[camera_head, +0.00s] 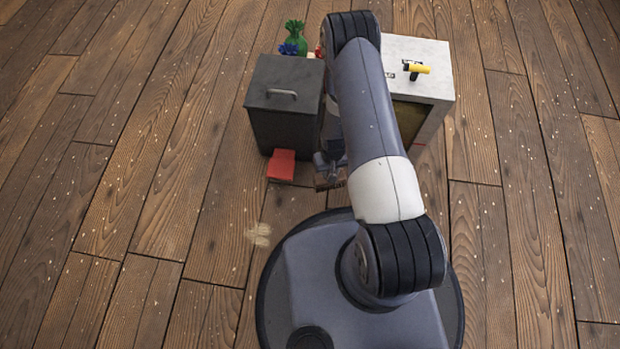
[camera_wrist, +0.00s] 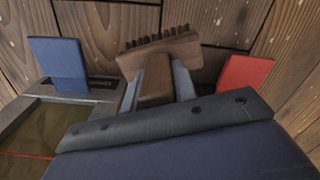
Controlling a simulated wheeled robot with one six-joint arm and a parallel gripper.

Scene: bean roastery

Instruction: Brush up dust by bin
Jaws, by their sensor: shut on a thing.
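My gripper (camera_wrist: 157,82) is shut on a brown brush (camera_wrist: 162,52), with a finger on each side of its handle. The brush's dark bristles point away from the gripper. In the head view my gripper (camera_head: 331,166) is low, just right of the bin's front, partly hidden by my arm. The dark grey bin (camera_head: 283,103) has a lid with a pale handle. A pale dust patch (camera_head: 258,234) lies on the floor in front of the bin, left of my base and apart from the gripper. I cannot tell whether the brush touches the floor.
A red flat piece (camera_head: 282,165) is at the bin's front foot; a red piece also shows in the wrist view (camera_wrist: 245,82). A white cabinet (camera_head: 432,75) with a yellow-handled item (camera_head: 418,69) stands right. The left floor is open.

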